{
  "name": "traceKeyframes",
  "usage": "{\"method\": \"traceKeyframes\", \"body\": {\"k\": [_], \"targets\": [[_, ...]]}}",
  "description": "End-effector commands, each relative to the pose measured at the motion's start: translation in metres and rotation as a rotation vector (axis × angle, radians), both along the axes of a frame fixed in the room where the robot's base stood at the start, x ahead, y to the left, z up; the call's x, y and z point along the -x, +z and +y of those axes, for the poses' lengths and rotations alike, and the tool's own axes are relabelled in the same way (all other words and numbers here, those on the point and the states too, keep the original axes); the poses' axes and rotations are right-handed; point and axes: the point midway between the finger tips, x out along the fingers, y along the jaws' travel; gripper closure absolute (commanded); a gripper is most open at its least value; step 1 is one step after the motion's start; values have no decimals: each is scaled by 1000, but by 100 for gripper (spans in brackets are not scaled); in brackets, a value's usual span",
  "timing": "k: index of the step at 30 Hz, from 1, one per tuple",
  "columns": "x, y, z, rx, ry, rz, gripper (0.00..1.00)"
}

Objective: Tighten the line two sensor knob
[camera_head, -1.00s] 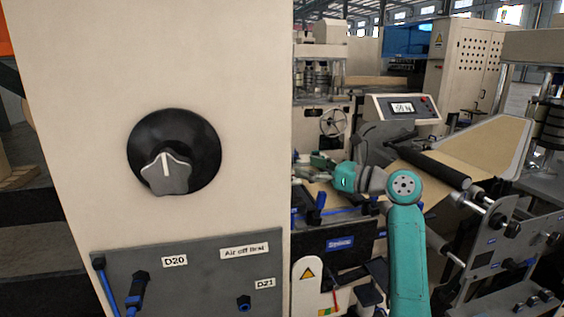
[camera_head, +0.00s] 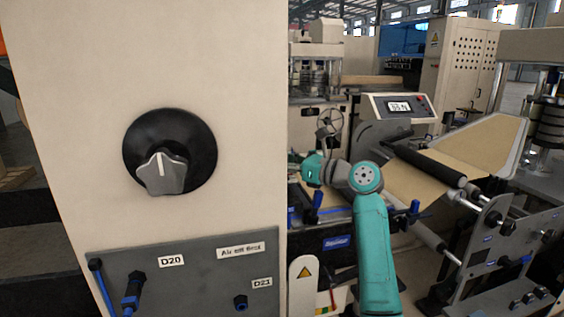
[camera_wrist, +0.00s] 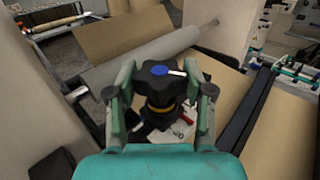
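A black lobed knob with a blue cap and a white mark (camera_wrist: 158,72) stands on a dark ribbed stem in the wrist view. My gripper (camera_wrist: 158,68) has its two teal fingers spread, one on each side of this knob. The fingers look open, with the knob between their tips; contact is not clear. In the head view my gripper (camera_head: 308,170) is small, beyond the cabinet's right edge, and the blue-capped knob cannot be made out there. No label naming line two is readable.
A beige cabinet (camera_head: 80,90) fills the left, with a large grey star-shaped knob (camera_head: 162,173) on a black disc. A grey roller (camera_wrist: 150,50) and brown kraft sheets (camera_wrist: 105,35) lie beyond my fingers. A display box (camera_head: 400,106) stands behind the arm.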

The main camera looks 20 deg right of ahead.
Motion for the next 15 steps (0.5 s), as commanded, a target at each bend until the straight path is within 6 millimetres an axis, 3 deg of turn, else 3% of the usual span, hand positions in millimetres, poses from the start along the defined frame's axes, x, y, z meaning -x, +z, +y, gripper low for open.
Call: {"method": "traceKeyframes", "body": {"k": [1, 3, 15], "targets": [[0, 0, 0, 0, 0, 0, 69], [0, 0, 0, 0, 0, 0, 85], [1, -1, 1, 0, -74, -1, 85]]}}
